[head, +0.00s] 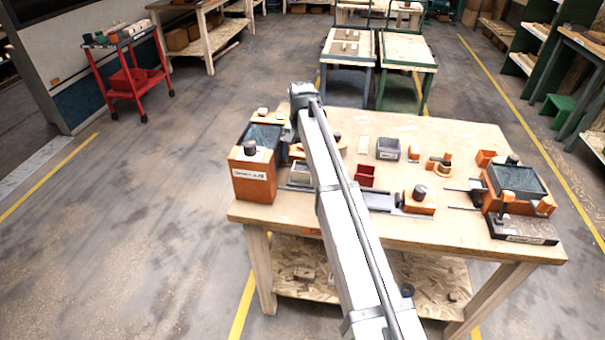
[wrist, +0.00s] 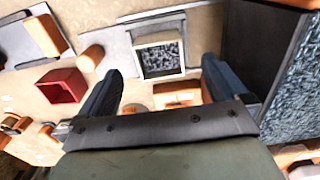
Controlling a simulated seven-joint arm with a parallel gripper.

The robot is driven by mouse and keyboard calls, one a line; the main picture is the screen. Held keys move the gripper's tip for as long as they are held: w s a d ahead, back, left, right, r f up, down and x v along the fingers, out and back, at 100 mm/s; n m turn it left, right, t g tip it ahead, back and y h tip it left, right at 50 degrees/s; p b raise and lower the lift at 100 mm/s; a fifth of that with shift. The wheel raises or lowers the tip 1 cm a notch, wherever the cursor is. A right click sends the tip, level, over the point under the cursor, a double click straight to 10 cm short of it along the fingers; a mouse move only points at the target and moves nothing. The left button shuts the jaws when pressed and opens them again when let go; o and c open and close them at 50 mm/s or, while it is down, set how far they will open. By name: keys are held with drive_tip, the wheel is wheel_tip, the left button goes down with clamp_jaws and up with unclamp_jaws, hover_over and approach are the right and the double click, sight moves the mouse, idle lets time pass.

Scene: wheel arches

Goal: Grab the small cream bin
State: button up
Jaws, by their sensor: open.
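The small cream bin (wrist: 162,75) is square, with a cream rim and dark grey, speckled contents. It sits on a light plate, ahead of and between my fingers in the wrist view. In the head view the cream bin (head: 299,183) is just left of my arm, partly hidden by it. My gripper (wrist: 158,88) is open, with one dark finger on each side and nothing between the tips. The fingers look apart from the bin; the height gap cannot be told. In the head view my arm hides most of the gripper.
A tall orange box (head: 254,180) with a dark top stands close left of the bin; its dark side (wrist: 290,75) fills the wrist view's right. A red bin (head: 366,177) and a grey bin (head: 388,150) stand to the right. Orange pieces (wrist: 178,92) lie near my fingers.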

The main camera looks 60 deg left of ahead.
sight(302, 167)
drive_tip(key=shift+w+a+f, duration=0.1)
drive_tip(key=shift+w+f, duration=0.05)
drive_tip(key=shift+f, duration=1.4)
drive_tip(key=shift+w+a+f, duration=0.1)
drive_tip(key=shift+w+f, duration=0.05)
drive_tip(key=shift+f, duration=1.35)
drive_tip(key=shift+c, duration=0.3)
